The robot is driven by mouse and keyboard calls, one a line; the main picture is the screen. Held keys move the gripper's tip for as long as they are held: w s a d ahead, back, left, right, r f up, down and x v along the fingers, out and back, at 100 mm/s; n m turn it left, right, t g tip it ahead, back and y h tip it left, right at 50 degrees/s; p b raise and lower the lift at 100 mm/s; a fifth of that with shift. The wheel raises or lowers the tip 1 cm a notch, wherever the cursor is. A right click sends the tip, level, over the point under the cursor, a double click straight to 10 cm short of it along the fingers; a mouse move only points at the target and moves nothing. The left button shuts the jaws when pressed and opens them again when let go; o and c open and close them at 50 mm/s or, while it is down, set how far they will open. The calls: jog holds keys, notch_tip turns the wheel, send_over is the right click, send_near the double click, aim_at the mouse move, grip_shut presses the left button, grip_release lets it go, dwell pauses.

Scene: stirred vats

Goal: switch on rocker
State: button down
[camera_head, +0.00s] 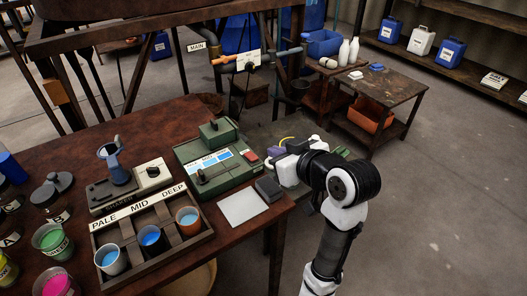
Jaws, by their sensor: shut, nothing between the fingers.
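A green machine box (218,172) stands on the brown table, with pale labels and a black knob on its top. A small red switch (250,156), which looks like the rocker, sits at its right end. Which way it is tipped is too small to tell. My gripper (271,156) is just right of the red switch, at the table's right edge, pointing left towards the box. Its fingers are small and partly hidden by my wrist; they look shut and empty. I cannot tell whether they touch the box.
A wooden rack (160,259) marked PALE, MID, DEEP holds cups of blue liquid. A cream box (151,177) with a black knob stands behind it. A white sheet (243,207) and a dark block (268,189) lie near the table's right corner. Open floor lies to the right.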

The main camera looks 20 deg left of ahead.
jog(key=shift+s, duration=0.1)
jog(key=shift+a, duration=0.1)
jog(key=p, duration=0.1)
send_over(257, 158)
jog(key=s, duration=0.2)
notch_tip(257, 158, down, 4)
jog(key=r, duration=0.1)
jog(key=f, duration=0.3)
jog(key=shift+d+f, duration=0.35)
jog(key=shift+s+d+f+p, duration=0.1)
jog(key=shift+f+p, duration=0.2)
jog(key=shift+f, duration=0.35)
